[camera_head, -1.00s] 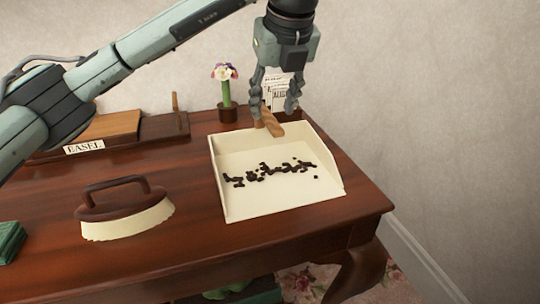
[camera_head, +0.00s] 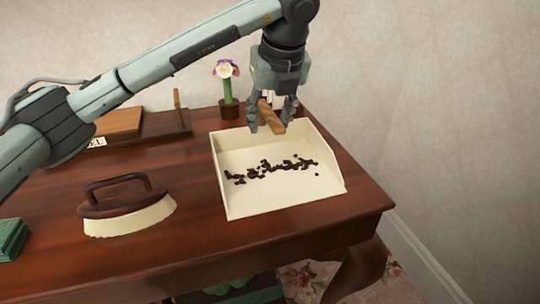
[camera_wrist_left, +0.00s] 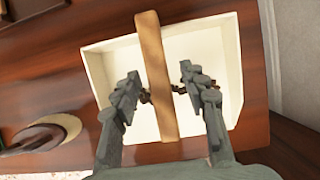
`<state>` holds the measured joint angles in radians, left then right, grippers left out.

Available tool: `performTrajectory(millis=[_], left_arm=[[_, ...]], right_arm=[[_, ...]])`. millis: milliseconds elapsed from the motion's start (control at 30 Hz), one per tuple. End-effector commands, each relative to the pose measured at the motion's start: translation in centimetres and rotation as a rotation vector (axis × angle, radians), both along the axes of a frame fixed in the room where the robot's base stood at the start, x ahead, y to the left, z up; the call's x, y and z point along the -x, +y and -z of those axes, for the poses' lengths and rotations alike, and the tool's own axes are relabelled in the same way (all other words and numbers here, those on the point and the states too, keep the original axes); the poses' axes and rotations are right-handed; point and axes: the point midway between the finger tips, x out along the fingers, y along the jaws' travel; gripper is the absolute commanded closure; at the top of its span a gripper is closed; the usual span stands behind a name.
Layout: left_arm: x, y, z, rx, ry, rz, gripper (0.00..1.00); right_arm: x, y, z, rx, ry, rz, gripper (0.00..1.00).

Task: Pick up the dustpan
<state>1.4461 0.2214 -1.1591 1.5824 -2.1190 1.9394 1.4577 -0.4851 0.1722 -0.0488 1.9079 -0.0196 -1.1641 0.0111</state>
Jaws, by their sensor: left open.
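The cream dustpan (camera_head: 290,197) lies on the brown table, with dark crumbs (camera_head: 270,169) scattered across its floor. Its wooden handle (camera_head: 270,117) rises at the back edge. My left gripper (camera_head: 268,128) is open at the handle, with one finger on each side in the head view. In the left wrist view the handle (camera_wrist_left: 155,75) runs between the two open fingers (camera_wrist_left: 158,80), with gaps visible on both sides. The dustpan's walls (camera_wrist_left: 98,75) show beneath. My right gripper is not in view.
A brush (camera_head: 128,222) with a dark handle stands left of the dustpan on the table (camera_head: 60,195).

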Motion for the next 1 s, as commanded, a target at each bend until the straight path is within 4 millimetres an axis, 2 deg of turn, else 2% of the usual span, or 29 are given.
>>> performTrajectory(millis=[667, 1000], left_arm=[[0.00, 0.00, 0.30, 0.000, 0.000, 0.000, 0.58], [0.00, 0.00, 0.31, 0.000, 0.000, 0.000, 1.00]], right_arm=[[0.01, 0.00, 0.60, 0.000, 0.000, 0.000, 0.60], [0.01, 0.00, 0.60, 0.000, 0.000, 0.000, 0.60]])
